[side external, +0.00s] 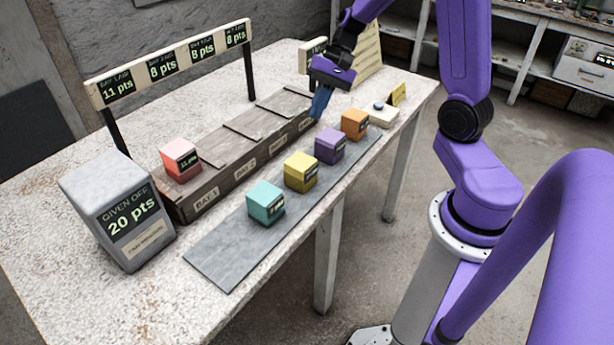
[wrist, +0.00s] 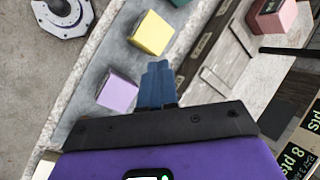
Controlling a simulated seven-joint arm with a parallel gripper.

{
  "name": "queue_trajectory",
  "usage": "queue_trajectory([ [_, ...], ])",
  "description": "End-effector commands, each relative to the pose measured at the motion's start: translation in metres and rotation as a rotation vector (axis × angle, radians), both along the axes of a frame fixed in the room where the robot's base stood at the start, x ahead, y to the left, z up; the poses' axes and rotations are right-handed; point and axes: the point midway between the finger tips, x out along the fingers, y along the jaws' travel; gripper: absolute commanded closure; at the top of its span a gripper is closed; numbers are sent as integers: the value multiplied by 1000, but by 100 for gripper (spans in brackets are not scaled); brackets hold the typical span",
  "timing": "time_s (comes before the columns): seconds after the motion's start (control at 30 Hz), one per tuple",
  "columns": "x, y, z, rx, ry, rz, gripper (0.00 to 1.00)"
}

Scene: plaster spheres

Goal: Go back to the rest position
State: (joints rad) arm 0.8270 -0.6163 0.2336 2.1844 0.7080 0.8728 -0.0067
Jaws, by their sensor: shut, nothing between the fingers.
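My gripper (side external: 320,102) is shut and empty, its blue fingers pointing down above the far end of the wooden bay rack (side external: 240,163). In the wrist view the shut blue fingers (wrist: 157,83) show at the centre. On the grey strip stand a teal cube (side external: 266,204), a yellow cube (side external: 301,172), a purple cube (side external: 329,146) and an orange cube (side external: 355,124). A pink cube (side external: 180,160) sits at the near-left end of the rack, in bay 1. The wrist view also shows the purple cube (wrist: 117,92), yellow cube (wrist: 151,33) and pink cube (wrist: 271,15).
A grey box sign (side external: 119,209) reading "GIVEN OFF 20 pts" stands at the left. A points board on posts (side external: 170,63) rises behind the rack. A white button box (side external: 377,113) is at the right end. The front-left tabletop (side external: 110,300) is clear.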

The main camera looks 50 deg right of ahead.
Motion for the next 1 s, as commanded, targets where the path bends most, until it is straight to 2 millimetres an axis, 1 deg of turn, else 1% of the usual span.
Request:
queue_trajectory([
  [0.03,-11,18,3,-23,-8,96,100],
  [0.1,-26,38,6,-55,-16,219,100],
  [0.2,-50,63,10,-100,-35,394,100],
  [0.3,-75,82,14,-146,-57,567,100],
  [0.4,-100,97,17,-191,-87,739,100],
  [0.6,-149,115,22,-277,-166,1075,100],
  [0.8,-192,120,26,-359,-272,1398,100],
  [0.9,-208,119,28,-392,-327,1539,100],
  [1.0,-220,118,29,-418,-374,1647,100],
])
